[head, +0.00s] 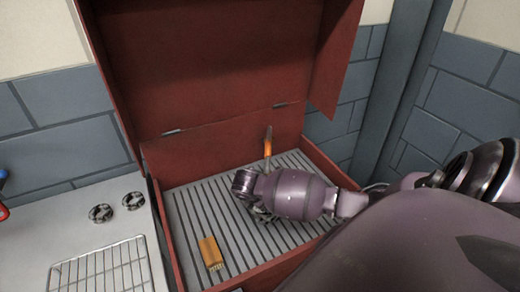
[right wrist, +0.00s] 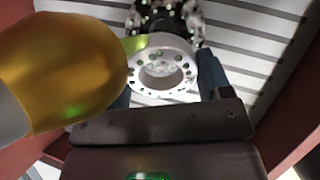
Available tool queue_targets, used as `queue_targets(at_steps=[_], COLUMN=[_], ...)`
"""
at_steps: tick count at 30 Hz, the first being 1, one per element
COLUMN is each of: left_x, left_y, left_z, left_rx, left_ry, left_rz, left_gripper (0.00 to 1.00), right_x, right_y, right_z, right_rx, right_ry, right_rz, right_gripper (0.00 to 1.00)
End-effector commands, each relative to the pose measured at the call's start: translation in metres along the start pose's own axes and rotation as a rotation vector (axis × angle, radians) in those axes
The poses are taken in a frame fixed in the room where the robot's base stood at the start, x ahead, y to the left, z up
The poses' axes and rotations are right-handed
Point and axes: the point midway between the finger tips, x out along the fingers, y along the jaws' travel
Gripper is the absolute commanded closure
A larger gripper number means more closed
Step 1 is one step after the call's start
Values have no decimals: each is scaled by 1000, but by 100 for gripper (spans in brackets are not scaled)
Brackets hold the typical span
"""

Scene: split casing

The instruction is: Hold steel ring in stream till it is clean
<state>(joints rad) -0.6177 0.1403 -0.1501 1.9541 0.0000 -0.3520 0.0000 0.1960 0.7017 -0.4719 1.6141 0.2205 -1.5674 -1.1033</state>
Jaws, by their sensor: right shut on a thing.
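The steel ring (right wrist: 178,50) is a pale, flat ring with small holes around its face, in the right wrist view. Dark and greenish specks mark its face. My right gripper (right wrist: 166,82) is shut on it, one blue-grey finger on each side. A large yellow nozzle (right wrist: 75,65) is close at the left, its end near the ring; a pale green patch shows between them. In the head view the orange spout (head: 267,143) stands at the back of the red washer, beyond my right gripper (head: 262,212). My arm mostly hides the ring there. My left gripper is out of view.
The red washer (head: 155,225) has its lid (head: 220,65) raised and a slatted grey floor (head: 190,215). An orange brush (head: 210,252) lies at its front left. A counter with a wire rack (head: 100,270) and two small dark round parts (head: 101,213) is at left.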

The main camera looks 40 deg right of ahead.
Motion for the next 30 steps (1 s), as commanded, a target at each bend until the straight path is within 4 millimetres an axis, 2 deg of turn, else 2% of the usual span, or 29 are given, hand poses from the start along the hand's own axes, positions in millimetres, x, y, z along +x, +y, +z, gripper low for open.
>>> queue_targets(at_steps=[30], left_x=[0], left_y=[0], left_z=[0], left_rx=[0], left_ry=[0], left_rz=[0], left_gripper=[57], right_x=[-31], right_y=[-14], right_z=[-54], right_rx=[0], right_ry=[1], right_rz=[1], right_gripper=[66])
